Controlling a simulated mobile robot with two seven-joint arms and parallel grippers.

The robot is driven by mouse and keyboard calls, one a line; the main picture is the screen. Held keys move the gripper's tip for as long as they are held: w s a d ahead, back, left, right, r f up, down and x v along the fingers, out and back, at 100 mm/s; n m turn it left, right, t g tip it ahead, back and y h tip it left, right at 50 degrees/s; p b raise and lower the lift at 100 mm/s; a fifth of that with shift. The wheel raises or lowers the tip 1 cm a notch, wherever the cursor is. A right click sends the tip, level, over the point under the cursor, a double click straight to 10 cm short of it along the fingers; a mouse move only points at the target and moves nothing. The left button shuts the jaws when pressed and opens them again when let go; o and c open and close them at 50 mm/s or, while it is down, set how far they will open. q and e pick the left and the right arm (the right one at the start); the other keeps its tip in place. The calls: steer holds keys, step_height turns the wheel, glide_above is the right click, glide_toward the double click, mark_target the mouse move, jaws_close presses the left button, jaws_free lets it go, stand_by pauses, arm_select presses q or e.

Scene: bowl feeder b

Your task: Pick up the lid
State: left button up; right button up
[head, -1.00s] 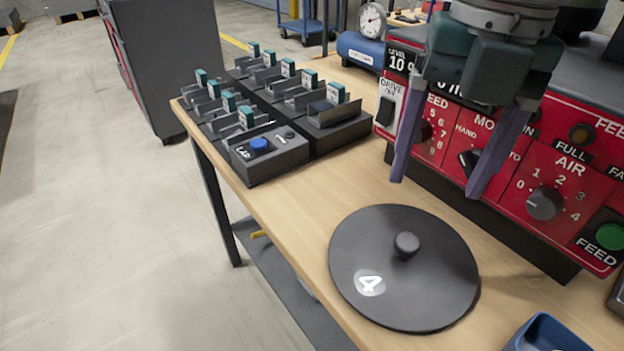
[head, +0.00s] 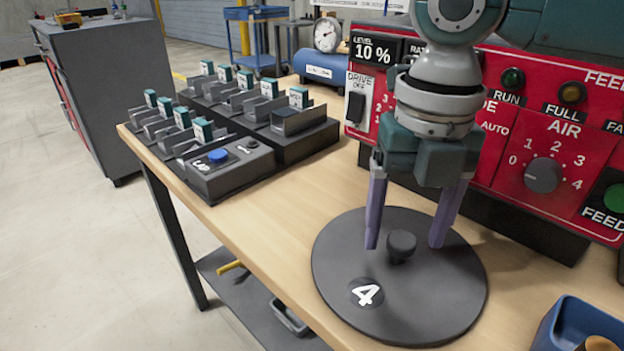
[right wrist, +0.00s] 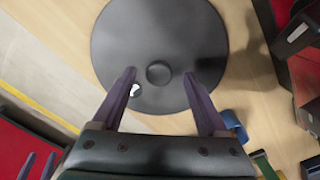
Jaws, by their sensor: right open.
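The lid (head: 400,310) is a dark grey round disc with a small round knob (head: 402,243) in its middle and a white number 4 near its front left. It lies flat on the wooden table. My right gripper (head: 405,245) is open just above the lid, with its two purple fingers on either side of the knob in the head view. In the right wrist view the lid (right wrist: 160,30) shows past the open fingers, with the knob (right wrist: 158,74) between and beyond the fingertips. I cannot tell whether the fingertips touch the lid. My left gripper is not seen in the head view.
A red control panel (head: 520,150) stands behind the lid. A black rack (head: 300,135) with several teal-topped pieces and a box with a blue button (head: 218,156) are at the back left. A blue bin (head: 575,325) is at the front right.

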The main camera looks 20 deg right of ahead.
steer(key=shift+f, duration=0.25)
jaws_close()
stand_by(0.4)
stand_by(0.9)
